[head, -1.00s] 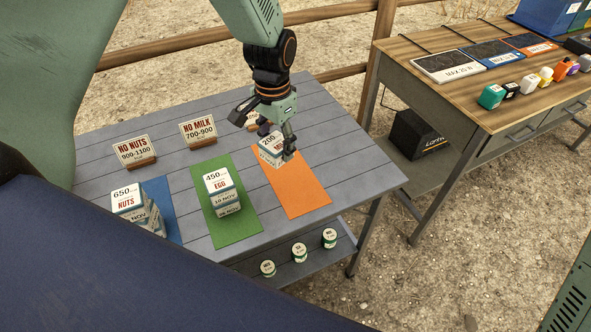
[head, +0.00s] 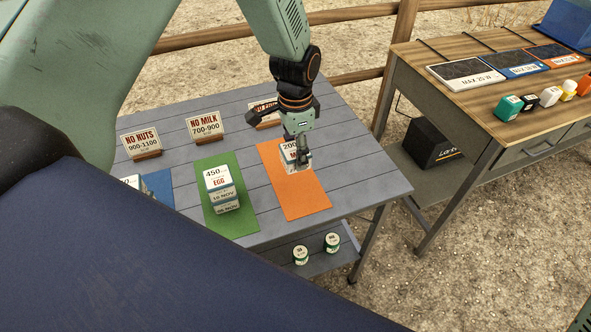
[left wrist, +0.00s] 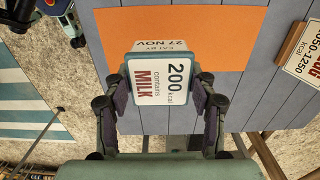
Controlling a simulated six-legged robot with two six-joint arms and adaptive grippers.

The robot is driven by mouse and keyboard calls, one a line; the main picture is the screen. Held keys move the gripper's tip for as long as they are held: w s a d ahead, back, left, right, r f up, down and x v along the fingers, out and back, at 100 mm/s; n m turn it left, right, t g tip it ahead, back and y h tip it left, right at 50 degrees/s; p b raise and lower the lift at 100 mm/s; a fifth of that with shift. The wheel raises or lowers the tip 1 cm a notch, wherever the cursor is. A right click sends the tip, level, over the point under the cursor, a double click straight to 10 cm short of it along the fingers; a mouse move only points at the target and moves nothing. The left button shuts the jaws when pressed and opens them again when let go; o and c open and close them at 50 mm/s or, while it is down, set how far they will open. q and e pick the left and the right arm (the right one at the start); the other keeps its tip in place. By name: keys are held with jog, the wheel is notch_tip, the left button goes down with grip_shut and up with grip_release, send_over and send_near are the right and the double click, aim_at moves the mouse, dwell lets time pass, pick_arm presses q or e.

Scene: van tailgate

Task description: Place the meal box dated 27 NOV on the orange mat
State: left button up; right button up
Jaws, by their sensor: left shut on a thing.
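The meal box (head: 291,160) has a white top reading 200 kcal, contains MILK. In the left wrist view the box (left wrist: 160,84) shows EAT BY 27 NOV on its side. My left gripper (head: 301,158) is shut on it, with a finger on each side in the left wrist view (left wrist: 161,92). The box is upright at the far end of the orange mat (head: 305,198), overlapping its edge in the left wrist view (left wrist: 180,30). I cannot tell whether its base touches anything. My right gripper is not in view.
A box stack (head: 222,190) topped by 450 EGG stands on the green mat (head: 232,225). Another box (head: 131,181) shows partly by the blue mat (head: 159,186). Signs NO NUTS (head: 140,141) and NO MILK (head: 205,126) stand behind. The orange mat's near part is clear.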

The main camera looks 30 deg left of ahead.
aim_at(295, 148)
pick_arm(q)
jog(key=f, duration=0.3)
jog(key=shift+w+a, duration=0.1)
jog(key=shift+w, duration=0.2)
jog(key=shift+s+a+f, duration=0.2)
jog(key=shift+a+f, duration=0.05)
jog(key=shift+f, duration=0.3)
jog(key=f, duration=0.2)
jog(key=shift+d+f+b, duration=0.3)
jog(key=shift+f+b, duration=0.05)
jog(key=shift+w+f, duration=0.2)
jog(key=o, duration=0.9)
jog(key=shift+a, duration=0.2)
jog(key=shift+o, duration=0.7)
jog(key=shift+s, duration=0.2)
jog(key=shift+o, duration=1.2)
jog(key=shift+s+d+r, duration=0.1)
jog(key=shift+s+r, duration=0.05)
jog(key=shift+r, duration=0.05)
jog(key=shift+w+f, duration=0.15)
jog(key=shift+w, duration=0.15)
notch_tip(295, 148, up, 11)
jog(key=shift+f+p, duration=0.15)
jog(key=shift+p, duration=0.55)
jog(key=shift+s+r, duration=0.2)
jog(key=shift+r, duration=0.6)
jog(key=shift+w+f, duration=0.1)
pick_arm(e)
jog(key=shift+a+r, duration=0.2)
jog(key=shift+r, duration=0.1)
